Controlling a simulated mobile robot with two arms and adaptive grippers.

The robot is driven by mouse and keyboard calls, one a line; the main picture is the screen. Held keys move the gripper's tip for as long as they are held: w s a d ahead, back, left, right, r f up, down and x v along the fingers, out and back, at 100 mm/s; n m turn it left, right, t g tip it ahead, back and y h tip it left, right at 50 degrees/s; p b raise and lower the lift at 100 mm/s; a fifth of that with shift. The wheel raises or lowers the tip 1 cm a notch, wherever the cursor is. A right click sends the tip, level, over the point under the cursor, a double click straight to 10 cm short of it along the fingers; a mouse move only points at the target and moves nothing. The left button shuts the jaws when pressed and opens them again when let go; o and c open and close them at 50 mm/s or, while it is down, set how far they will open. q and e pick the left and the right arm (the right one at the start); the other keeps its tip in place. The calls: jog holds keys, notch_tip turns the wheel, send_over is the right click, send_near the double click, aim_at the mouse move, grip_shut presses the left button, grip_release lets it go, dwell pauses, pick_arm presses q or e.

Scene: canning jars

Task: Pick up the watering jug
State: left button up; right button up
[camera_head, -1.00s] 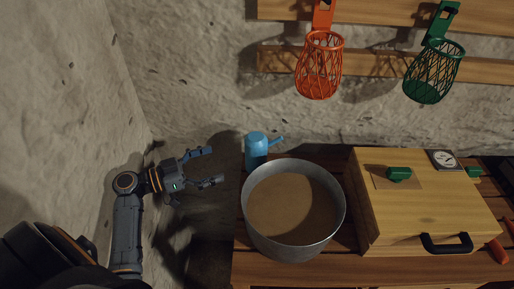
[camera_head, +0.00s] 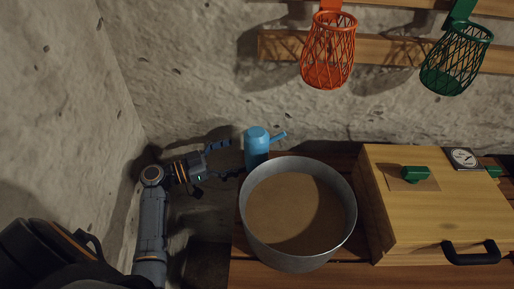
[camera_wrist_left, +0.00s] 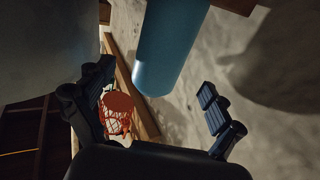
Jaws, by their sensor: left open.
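The blue watering jug (camera_head: 257,147) stands upright on the wooden table behind the metal tub, its spout pointing right. The tub rim hides part of its lower body. My left gripper (camera_head: 229,159) is open and empty, just left of the jug, with its fingers pointing toward it. In the left wrist view the jug's blue body (camera_wrist_left: 170,48) lies ahead, between the directions of the two spread fingers. I cannot see it touching either finger. My right gripper is not in view.
The large metal tub (camera_head: 256,234) with brown contents stands close to the gripper. A wooden box (camera_head: 437,216) with a black handle is on the right. An orange basket (camera_head: 328,55) and a green basket (camera_head: 455,62) hang on the wall. Rough wall is close behind the jug.

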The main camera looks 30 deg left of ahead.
aim_at(256, 148)
pick_arm(q)
jog(key=x, duration=0.2)
jog(key=shift+w+d, duration=0.15)
jog(key=shift+w, duration=0.15)
jog(key=shift+w+d+r+p, duration=0.1)
jog(key=shift+w+d+p, duration=0.15)
jog(key=shift+p, duration=0.25)
jog(key=p+x, duration=0.1)
jog(key=x, duration=0.2)
jog(key=shift+w+d, duration=0.2)
jog(key=shift+w, duration=0.1)
jog(key=shift+w+d+f+p, duration=0.2)
jog(key=shift+w+p, duration=0.05)
jog(key=shift+p, duration=0.05)
jog(key=shift+c, duration=0.3)
jog(key=c, duration=1.3)
jog(key=shift+r, duration=0.15)
